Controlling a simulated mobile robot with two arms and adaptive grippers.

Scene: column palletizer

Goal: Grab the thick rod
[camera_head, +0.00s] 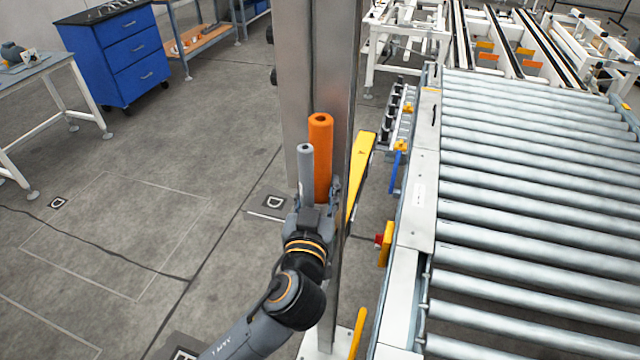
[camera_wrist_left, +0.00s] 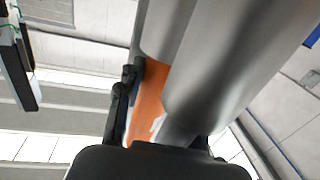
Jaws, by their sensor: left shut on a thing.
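The thick rod (camera_head: 320,150) is orange, upright, and has a hole in its top end. A thinner grey rod (camera_head: 306,175) stands upright just left of it. My left gripper (camera_head: 318,200) is shut on the thick rod near its lower part, in front of the tall metal column. In the left wrist view the orange rod (camera_wrist_left: 150,95) lies against one dark finger. The other finger is mostly hidden behind a grey cylinder close to the camera. The rods' lower ends are hidden by my gripper. My right gripper is not in view.
A tall metal column (camera_head: 300,60) stands right behind the rods. A roller conveyor (camera_head: 530,190) fills the right side, with a yellow part (camera_head: 360,165) beside the column. A blue drawer cabinet (camera_head: 118,55) and a worktable (camera_head: 40,68) stand at the left. The floor between is clear.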

